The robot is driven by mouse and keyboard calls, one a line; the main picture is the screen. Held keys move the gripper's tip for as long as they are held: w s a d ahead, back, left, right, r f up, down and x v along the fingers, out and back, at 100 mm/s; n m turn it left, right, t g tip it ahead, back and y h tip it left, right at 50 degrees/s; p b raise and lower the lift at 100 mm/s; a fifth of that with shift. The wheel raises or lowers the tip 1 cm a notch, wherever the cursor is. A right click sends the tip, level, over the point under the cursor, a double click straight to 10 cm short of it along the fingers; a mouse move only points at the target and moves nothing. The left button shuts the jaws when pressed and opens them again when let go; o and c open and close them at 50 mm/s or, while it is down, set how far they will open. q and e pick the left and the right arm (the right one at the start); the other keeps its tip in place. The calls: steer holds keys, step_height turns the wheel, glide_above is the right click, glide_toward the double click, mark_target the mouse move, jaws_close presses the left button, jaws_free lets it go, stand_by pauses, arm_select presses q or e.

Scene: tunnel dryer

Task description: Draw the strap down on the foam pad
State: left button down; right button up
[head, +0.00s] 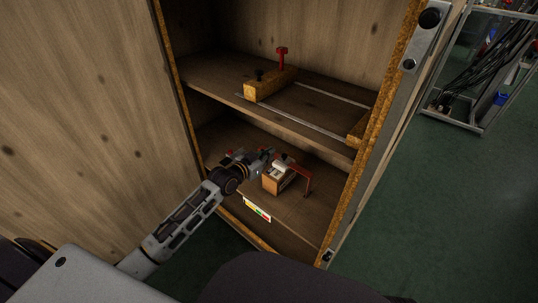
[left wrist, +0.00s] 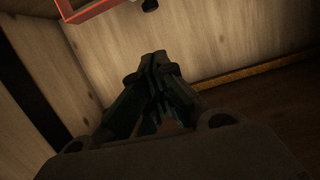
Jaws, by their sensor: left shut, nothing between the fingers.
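A small wooden block (head: 277,184) stands on the lower shelf of a wooden cabinet, with a pale piece (head: 280,169) on top. I cannot tell whether the pale piece is the foam pad. A red bracket (head: 306,179) stands at the block's right side and reaches over it. I cannot make out a strap. My left gripper (head: 268,156) is shut and empty beside the block's upper left. In the left wrist view its dark fingers (left wrist: 158,66) are together, with a red frame (left wrist: 88,10) beyond them at the top left. My right gripper is not in view.
The upper shelf (head: 222,84) is above my left gripper and carries a yellow wooden bar (head: 268,84) with a red peg (head: 282,55). The cabinet's side edge (head: 386,100) bounds the right. A coloured label (head: 257,209) is on the lower shelf's front.

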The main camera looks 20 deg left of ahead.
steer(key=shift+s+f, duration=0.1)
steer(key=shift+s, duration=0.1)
